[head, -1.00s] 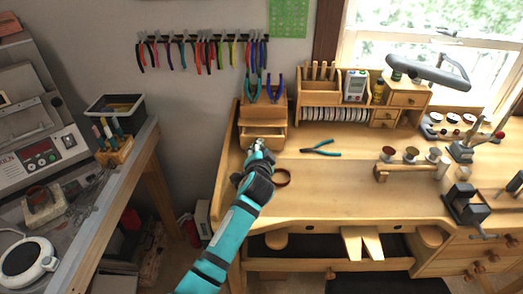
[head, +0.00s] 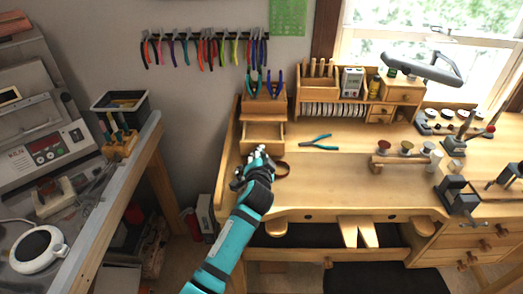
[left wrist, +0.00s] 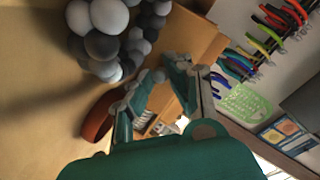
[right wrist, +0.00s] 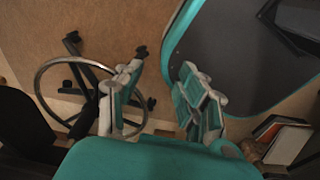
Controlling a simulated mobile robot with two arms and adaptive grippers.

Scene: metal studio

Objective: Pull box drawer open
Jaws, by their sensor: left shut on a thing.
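The small wooden box (head: 264,109) stands at the back left of the workbench, with pliers on its top rack. Its drawer (head: 262,132) is pulled out toward me, and its bare inside shows from above. My left gripper (head: 258,153) is at the drawer's front edge and shut on it. The fingers hide the handle, so the exact grip cannot be seen. The left wrist view shows this gripper (left wrist: 160,92) close to the wood. My right gripper (right wrist: 160,97) is open and empty, away from the bench and out of the head view.
A brown ring (head: 282,168) lies right beside my left gripper. Teal-handled pliers (head: 319,142) lie on the bench to the right. A wooden tool rack (head: 320,91) stands right of the box.

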